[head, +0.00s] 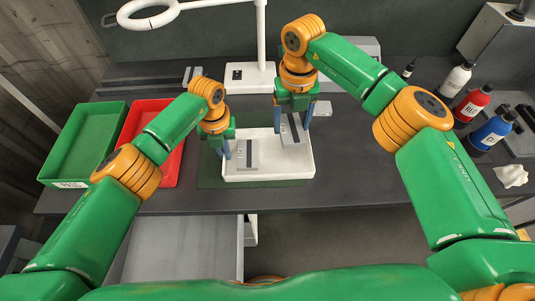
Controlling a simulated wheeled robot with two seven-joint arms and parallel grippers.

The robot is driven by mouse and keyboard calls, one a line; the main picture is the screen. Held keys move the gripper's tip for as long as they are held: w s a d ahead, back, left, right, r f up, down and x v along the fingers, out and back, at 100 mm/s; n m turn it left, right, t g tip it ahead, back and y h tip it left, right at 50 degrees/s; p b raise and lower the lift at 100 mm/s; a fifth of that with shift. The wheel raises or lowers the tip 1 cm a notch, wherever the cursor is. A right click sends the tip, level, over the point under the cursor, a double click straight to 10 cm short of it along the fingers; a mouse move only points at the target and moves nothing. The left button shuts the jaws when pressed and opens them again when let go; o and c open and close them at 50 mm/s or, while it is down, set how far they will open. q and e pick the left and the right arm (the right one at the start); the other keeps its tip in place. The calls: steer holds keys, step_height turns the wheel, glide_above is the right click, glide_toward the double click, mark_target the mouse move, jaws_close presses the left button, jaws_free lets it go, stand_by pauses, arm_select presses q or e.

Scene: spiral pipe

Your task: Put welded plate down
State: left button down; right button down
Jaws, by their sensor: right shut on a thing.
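My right gripper (293,124) is shut on a grey plate (291,131), which hangs between its blue fingers over the right part of the white tray (302,171). I cannot tell whether this plate touches the tray floor. A second grey plate (247,152) lies in the left part of the tray. My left gripper (226,149) points down at the tray's left edge, beside that second plate. Its fingers are small and partly hidden, so its opening is unclear. Weld seams are too small to make out.
A green bin (62,181) with a label and a red bin (170,180) stand on the left of the dark table (350,190). A white lamp stand (262,82) is behind the tray. White, red (474,102) and blue (490,132) bottles stand at right. The table right of the tray is clear.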

mark_target(287, 154)
steer(key=shift+f+m, duration=0.2)
steer(key=shift+m, duration=0.2)
step_height(287, 154, down, 10)
steer(key=shift+r, duration=0.15)
jaws_free()
step_height(287, 154, up, 12)
steer(key=shift+r, duration=0.1)
arm_select(q)
steer(key=c, duration=1)
jaws_free()
steer(key=shift+s, duration=0.1)
arm_select(e)
steer(key=shift+s, duration=0.1)
